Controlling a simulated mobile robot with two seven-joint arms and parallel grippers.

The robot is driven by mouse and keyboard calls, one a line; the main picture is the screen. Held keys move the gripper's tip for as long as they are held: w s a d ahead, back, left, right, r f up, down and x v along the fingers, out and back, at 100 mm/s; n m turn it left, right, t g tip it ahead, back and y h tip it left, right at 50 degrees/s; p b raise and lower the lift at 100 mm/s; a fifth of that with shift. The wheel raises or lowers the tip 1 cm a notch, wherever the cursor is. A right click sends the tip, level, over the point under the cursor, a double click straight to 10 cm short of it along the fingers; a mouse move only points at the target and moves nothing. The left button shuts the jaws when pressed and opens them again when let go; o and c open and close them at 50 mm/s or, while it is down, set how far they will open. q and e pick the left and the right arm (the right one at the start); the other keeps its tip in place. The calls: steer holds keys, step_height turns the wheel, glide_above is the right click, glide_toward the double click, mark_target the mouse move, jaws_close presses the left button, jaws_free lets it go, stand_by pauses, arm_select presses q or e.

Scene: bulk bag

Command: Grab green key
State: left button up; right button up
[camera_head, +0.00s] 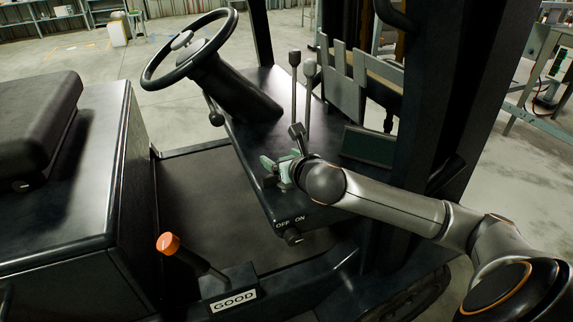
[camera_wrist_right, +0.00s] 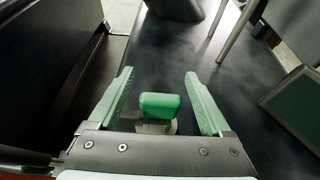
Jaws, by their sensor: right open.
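The green key (camera_wrist_right: 160,105) shows in the right wrist view as a small green block on a pale base on the dark console. My right gripper (camera_wrist_right: 155,85) is open, with one green finger on each side of the key and a gap to both. In the head view my right gripper (camera_head: 275,168) is at the console's front part, above the OFF/ON label. The key cannot be told apart from the gripper there. My left gripper is not in view.
The forklift console (camera_head: 262,135) carries two upright levers (camera_head: 308,95) and a dark panel (camera_head: 367,146). The steering wheel (camera_head: 160,75) stands behind left, and the seat (camera_head: 40,125) is at far left. An orange-topped lever (camera_head: 170,244) stands in front, by the GOOD label.

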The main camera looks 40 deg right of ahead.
jaws_close()
stand_by(0.7)
